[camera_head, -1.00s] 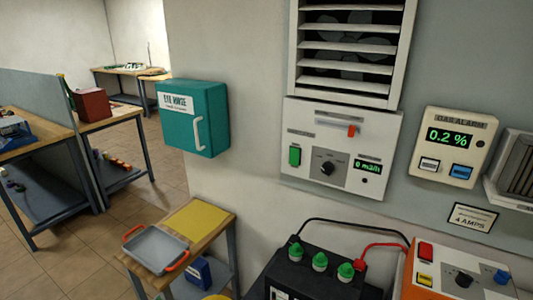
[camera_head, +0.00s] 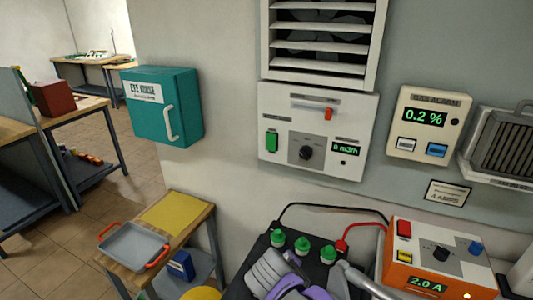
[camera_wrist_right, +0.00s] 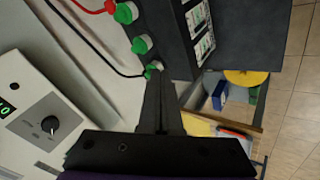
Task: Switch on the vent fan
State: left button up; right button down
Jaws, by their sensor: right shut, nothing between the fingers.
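The vent fan panel (camera_head: 272,103) is a white box on the wall under a louvred vent (camera_head: 320,45). It carries a green switch (camera_head: 271,140), a black knob (camera_head: 305,152), an orange-red slider tab (camera_head: 328,114) and a display (camera_head: 345,148) that appears to read 0 m3/h. My right gripper (camera_wrist_right: 160,72) is shut and empty in the wrist view, close to the battery's green caps. The knob (camera_wrist_right: 50,124) and part of the display (camera_wrist_right: 5,108) show at left there. My right arm rises at the bottom of the head view, below the panel. My left gripper is out of view.
A black battery (camera_head: 252,262) with green caps and black and red cables stands below the panel. An orange charger (camera_head: 400,268) reads 2.0 A. A gas alarm (camera_head: 428,122) reads 0.2 %. A teal eye rinse box (camera_head: 160,106) and a grey tray (camera_head: 134,246) are left.

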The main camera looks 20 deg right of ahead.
jog(key=w+r+n+t+h, duration=0.2)
jog(key=w+r, duration=0.5)
jog(key=w, duration=0.4)
jog(key=w+a+r+n+t+h, duration=0.1)
jog(key=w+r+n+t+h, duration=0.2)
jog(key=w+r+h, duration=0.2)
jog(key=w+r, duration=0.3)
jog(key=w, duration=0.3)
jog(key=shift+w+a+r, duration=0.2)
jog(key=shift+w+a, duration=0.1)
jog(key=shift+w, duration=0.1)
jog(key=p, duration=0.1)
send_near(270, 149)
jog(key=x, duration=0.7)
